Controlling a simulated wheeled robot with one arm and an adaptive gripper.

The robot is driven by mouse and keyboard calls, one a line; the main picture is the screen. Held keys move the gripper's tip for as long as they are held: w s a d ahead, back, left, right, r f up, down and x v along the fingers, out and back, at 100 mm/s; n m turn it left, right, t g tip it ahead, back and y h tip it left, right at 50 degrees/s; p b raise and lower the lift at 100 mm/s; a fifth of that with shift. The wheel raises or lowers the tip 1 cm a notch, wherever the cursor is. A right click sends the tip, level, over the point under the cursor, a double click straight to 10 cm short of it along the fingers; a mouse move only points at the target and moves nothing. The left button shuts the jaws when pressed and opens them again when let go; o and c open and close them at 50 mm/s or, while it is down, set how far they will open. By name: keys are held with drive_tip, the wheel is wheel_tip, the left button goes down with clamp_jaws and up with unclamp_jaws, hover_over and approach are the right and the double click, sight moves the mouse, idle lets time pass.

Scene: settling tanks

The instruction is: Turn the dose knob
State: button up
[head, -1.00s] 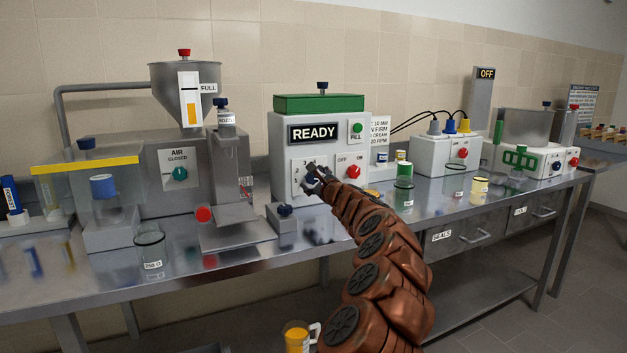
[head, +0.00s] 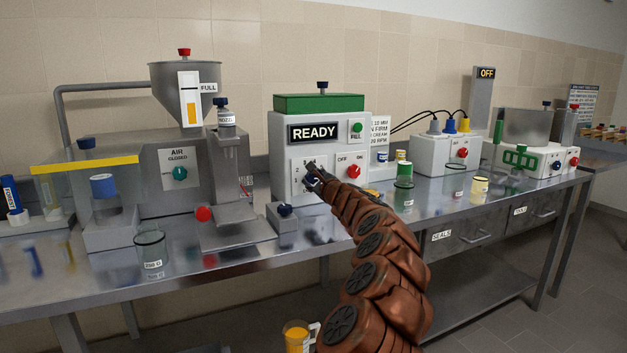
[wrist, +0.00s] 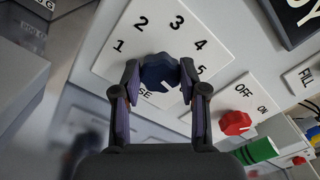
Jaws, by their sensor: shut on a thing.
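The dose knob (wrist: 158,73) is dark blue and sits on a white dial plate (wrist: 112,48) numbered 1 to 5, on the front of a grey box with a green top. In the wrist view my gripper (wrist: 160,84) is shut on the knob, one finger on each side. The white mark on the knob is partly visible, and I cannot tell which number it points at. In the head view my gripper (head: 314,177) is at the dial below the READY sign (head: 314,133), and it hides much of the knob.
A red OFF/ON knob (head: 354,171) is just right of my gripper, with a green FILL button (head: 357,127) above. A blue-knobbed grey block (head: 285,218) and a clear beaker (head: 151,249) stand on the steel bench.

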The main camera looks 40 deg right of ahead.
drive_tip(key=shift+n+b, duration=0.3)
drive_tip(key=shift+f+n+b, duration=0.3)
drive_tip(key=shift+n+b, duration=0.8)
drive_tip(key=shift+n, duration=0.1)
drive_tip(key=n+b, duration=0.3)
drive_tip(key=shift+r+n+b, duration=0.1)
drive_tip(key=shift+n+b, duration=0.4)
drive_tip(key=shift+n, duration=0.4)
drive_tip(key=o, duration=1.1)
drive_tip(key=shift+o, duration=0.2)
drive_tip(key=shift+s, duration=0.1)
